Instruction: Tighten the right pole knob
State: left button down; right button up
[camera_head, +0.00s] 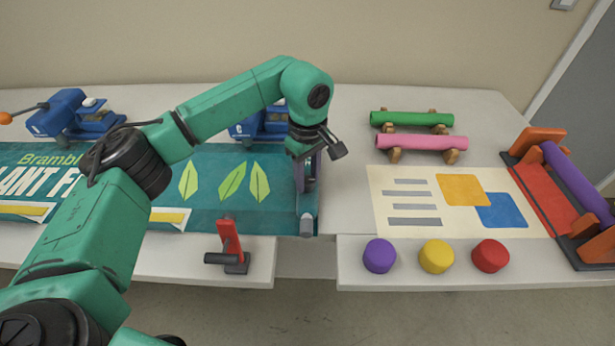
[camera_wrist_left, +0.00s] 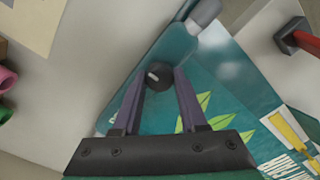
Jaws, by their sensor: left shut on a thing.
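The teal banner (camera_head: 215,210) with yellow-green leaves lies along the table, and its right end is under my left gripper (camera_head: 308,180). A pole (camera_head: 306,205) with a grey end cap (camera_head: 306,226) runs along that end, partly hidden by the gripper in the head view. In the left wrist view the dark round knob (camera_wrist_left: 158,77) with a pale mark sits between the two purple fingertips of my left gripper (camera_wrist_left: 160,84), which is shut on it. The grey end cap also shows in the wrist view (camera_wrist_left: 206,12). My right gripper is not in view.
A red-handled tool (camera_head: 230,240) stands near the front edge. Blue clamp-like devices (camera_head: 70,115) stand behind the banner. To the right are a poster (camera_head: 425,190), green (camera_head: 410,119) and pink (camera_head: 422,142) rolls, purple, yellow and red pucks (camera_head: 436,257), and an orange-ended stand (camera_head: 540,190).

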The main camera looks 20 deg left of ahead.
pick_arm(q)
jog(key=shift+r, duration=0.1)
jog(key=shift+c, duration=2.2)
grip_release()
